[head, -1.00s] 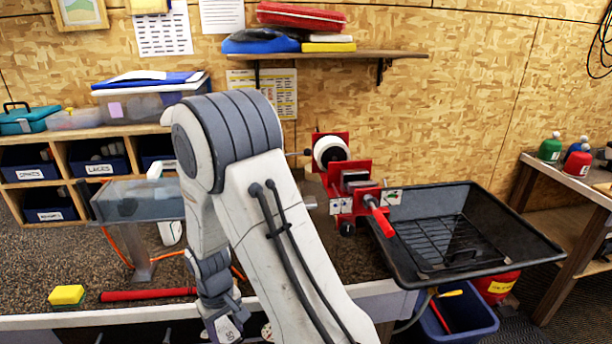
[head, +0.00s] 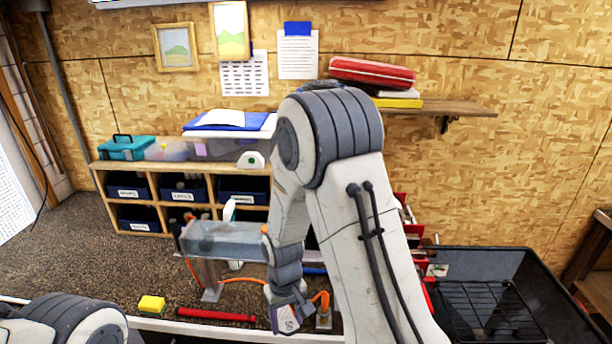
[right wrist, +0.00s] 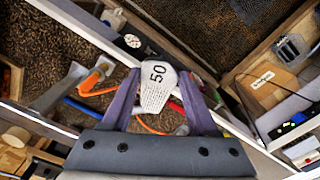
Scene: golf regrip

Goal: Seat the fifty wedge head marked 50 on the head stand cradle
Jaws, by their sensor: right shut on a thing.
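The white wedge head marked 50 (right wrist: 157,88) is between the two purple-grey fingers of my right gripper (right wrist: 160,105) in the right wrist view, with the 50 readable. The gripper is shut on it. In the head view my right gripper (head: 283,303) hangs over the front of the bench, with the wedge head (head: 287,319) at its tip. I cannot single out the head stand cradle. A small stand with an orange tube (head: 323,308) is just right of the gripper. Part of my left arm shows at the lower left; its gripper is out of view.
A yellow sponge (head: 152,304) and a red rod (head: 215,315) lie along the bench's front edge. A clear tray on a post (head: 222,241) stands behind them. A black tray with a wire rack (head: 487,312) is at right. My right arm hides much of the middle.

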